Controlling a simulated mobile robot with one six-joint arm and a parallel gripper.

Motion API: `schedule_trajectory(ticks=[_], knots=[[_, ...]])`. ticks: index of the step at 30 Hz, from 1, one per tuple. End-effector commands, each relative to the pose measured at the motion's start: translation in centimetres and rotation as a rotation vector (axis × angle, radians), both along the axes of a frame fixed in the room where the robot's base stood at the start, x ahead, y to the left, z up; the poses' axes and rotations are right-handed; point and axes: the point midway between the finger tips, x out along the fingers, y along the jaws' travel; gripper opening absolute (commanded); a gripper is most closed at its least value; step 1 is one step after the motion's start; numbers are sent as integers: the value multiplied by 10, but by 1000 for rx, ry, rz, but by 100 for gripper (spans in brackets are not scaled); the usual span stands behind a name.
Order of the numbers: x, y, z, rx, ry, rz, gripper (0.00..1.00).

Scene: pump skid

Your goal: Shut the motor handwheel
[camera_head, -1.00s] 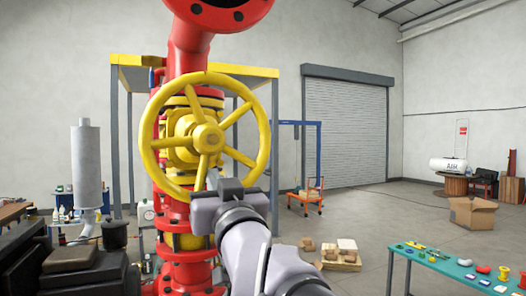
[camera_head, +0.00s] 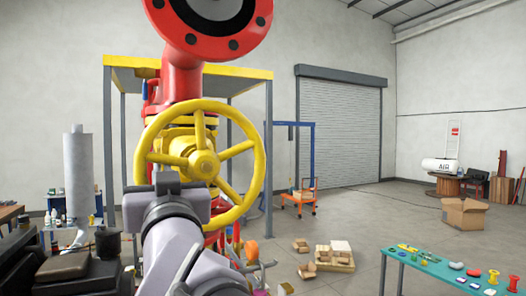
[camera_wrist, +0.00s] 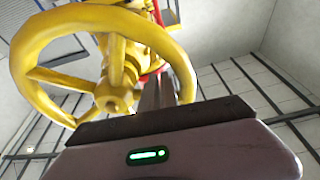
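The yellow handwheel (camera_head: 258,155) stands upright in front of the red pipework in the head view. Its spokes meet at a hub (camera_head: 203,163). My gripper (camera_head: 168,182) is at the wheel's lower left and covers that part of the rim. In the wrist view the wheel (camera_wrist: 30,55) fills the upper left, and my gripper (camera_wrist: 162,92) reaches up beside the hub, by the right part of the rim. The fingers are mostly hidden behind the gripper body, so their opening and any contact with the wheel are unclear.
A red flanged pipe (camera_head: 250,40) hangs above the wheel. A yellow-topped frame (camera_head: 255,73) stands behind it. Dark equipment (camera_head: 70,265) and a grey cylinder (camera_head: 78,175) are at left. A teal table (camera_head: 430,268) with small parts is at right. Open floor lies beyond.

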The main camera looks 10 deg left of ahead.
Motion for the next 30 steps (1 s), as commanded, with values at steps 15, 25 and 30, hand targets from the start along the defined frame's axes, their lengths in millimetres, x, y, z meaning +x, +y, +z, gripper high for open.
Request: schedule_trajectory(ticks=[15,25,30], knots=[[-33,-21,-10,3,-4,0,0],[-63,-39,-22,3,-4,0,0],[-72,-46,-26,2,-3,-1,0]])
